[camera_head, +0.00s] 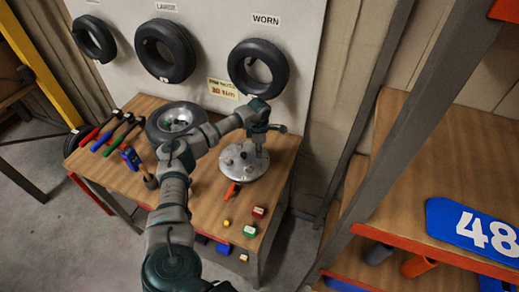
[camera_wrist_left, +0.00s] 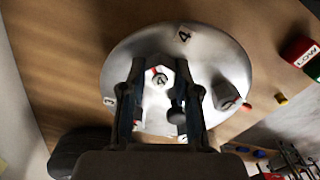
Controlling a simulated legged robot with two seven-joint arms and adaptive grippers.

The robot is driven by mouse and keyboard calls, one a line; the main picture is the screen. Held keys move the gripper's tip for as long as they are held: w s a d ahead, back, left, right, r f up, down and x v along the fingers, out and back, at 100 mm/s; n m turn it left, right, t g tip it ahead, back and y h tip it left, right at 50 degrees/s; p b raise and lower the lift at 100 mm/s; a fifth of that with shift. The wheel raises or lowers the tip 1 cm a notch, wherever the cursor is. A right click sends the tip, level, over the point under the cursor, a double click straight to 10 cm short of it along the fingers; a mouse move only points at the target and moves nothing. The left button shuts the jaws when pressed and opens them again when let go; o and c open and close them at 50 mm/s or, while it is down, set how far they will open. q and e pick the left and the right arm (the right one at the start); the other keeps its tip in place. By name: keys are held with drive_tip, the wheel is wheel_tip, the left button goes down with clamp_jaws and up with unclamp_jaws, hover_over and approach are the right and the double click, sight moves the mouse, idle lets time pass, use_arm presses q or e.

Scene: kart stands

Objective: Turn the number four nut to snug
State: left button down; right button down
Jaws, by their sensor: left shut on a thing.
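The round silver hub plate (camera_head: 238,172) lies on the wooden bench, and it fills the middle of the left wrist view (camera_wrist_left: 125,62). A number 4 is printed near its rim. The number four nut (camera_wrist_left: 160,80), with a 4 and a red mark on its top, shows between the two fingers of my left gripper (camera_wrist_left: 160,108). In the head view my left gripper (camera_head: 259,150) points down at the plate's upper right side. It is shut on the nut; the exact contact is partly hidden. My right gripper is not in view.
A tyre with a rim (camera_head: 160,128) lies left of the plate, with several colour-handled tools (camera_head: 115,135) beyond it. An orange-red object (camera_head: 232,190) and small coloured blocks (camera_head: 257,212) lie in front. A shelf (camera_head: 440,130) stands at right; tyres hang behind.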

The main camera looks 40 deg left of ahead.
use_arm(q)
drive_tip(key=m, duration=0.5)
drive_tip(key=shift+s+a+f+m, duration=0.1)
drive_tip(key=shift+a+f+m, duration=0.05)
drive_tip(key=shift+m, duration=0.15)
drive_tip(key=m, duration=0.4)
drive_tip(key=shift+m, duration=0.3)
drive_tip(key=shift+r, duration=0.2)
drive_tip(key=c, duration=0.9)
unclamp_jaws()
drive_tip(key=shift+c, duration=0.2)
drive_tip(key=shift+o, duration=0.5)
drive_tip(key=shift+w+a+f, duration=0.15)
drive_tip(key=shift+w+a, duration=0.05)
drive_tip(key=shift+a, duration=0.05)
